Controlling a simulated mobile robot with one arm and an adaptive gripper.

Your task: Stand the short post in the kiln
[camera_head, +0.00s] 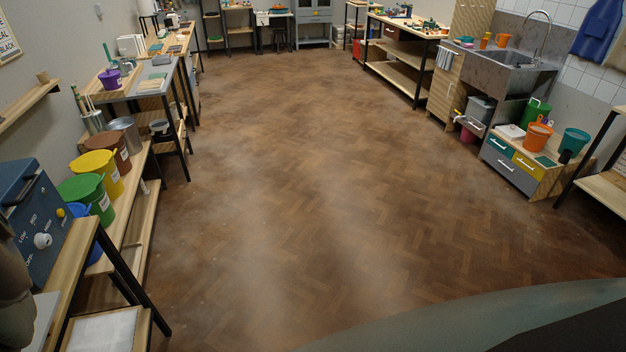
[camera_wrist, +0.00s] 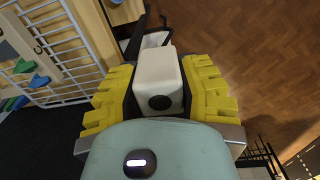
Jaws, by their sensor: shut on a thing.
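The short post (camera_wrist: 157,66) is a pale, squared block with a round dark hole in its near end. In the wrist view my gripper (camera_wrist: 160,76) has its yellow ridged fingers closed on both sides of it. The post is held clear of the floor behind it. A blue box with a dial and lettered settings (camera_head: 38,222) stands at the left edge of the head view; I cannot tell if it is the kiln or its control box. No open kiln chamber is visible. My gripper cannot be made out in the head view.
A white wire rack (camera_wrist: 55,45) is at the left of the wrist view. Lidded buckets, including a green one (camera_head: 88,194), line a low shelf at left. A sink (camera_head: 497,65) and drawer unit (camera_head: 515,165) stand at right. The wooden floor (camera_head: 330,170) between is clear.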

